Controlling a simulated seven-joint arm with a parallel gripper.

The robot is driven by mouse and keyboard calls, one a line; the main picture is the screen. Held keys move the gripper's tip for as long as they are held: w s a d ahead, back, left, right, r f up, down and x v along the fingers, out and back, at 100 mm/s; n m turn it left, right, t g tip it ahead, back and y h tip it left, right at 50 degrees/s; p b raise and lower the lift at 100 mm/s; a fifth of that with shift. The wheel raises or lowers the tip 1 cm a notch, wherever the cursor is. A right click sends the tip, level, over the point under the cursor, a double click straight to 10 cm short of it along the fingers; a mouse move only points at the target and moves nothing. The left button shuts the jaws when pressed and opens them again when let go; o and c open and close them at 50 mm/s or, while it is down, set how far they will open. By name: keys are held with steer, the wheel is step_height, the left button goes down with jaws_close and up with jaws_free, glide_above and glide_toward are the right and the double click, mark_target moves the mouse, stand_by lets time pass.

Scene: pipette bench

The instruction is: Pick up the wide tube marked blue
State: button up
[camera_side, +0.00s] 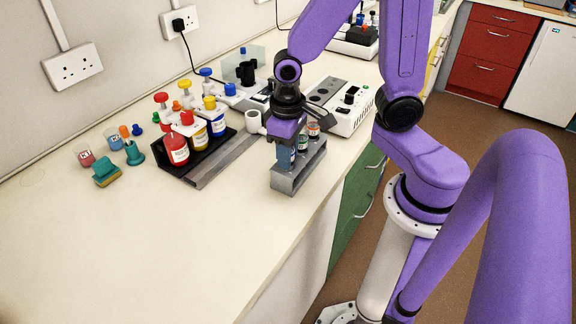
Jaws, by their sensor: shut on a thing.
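A small grey rack (283,184) stands near the front edge of the bench and holds several wide tubes in a row. The tube marked blue (285,158) is in the nearest place, upright, with its top hidden by my gripper. My gripper (286,142) points down over it and is shut on it. The tube still sits within the rack in this view. A tube with a green mark (303,143) and one with an orange-red mark (313,131) stand behind it.
A black tray (200,166) with red, yellow and blue bottles stands left of the rack. A white device (347,117) is behind it on the right. Small jars and a teal block (106,174) lie farther left. The front left of the bench is clear.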

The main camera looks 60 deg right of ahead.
step_height(320, 180, up, 7)
stand_by(1.0)
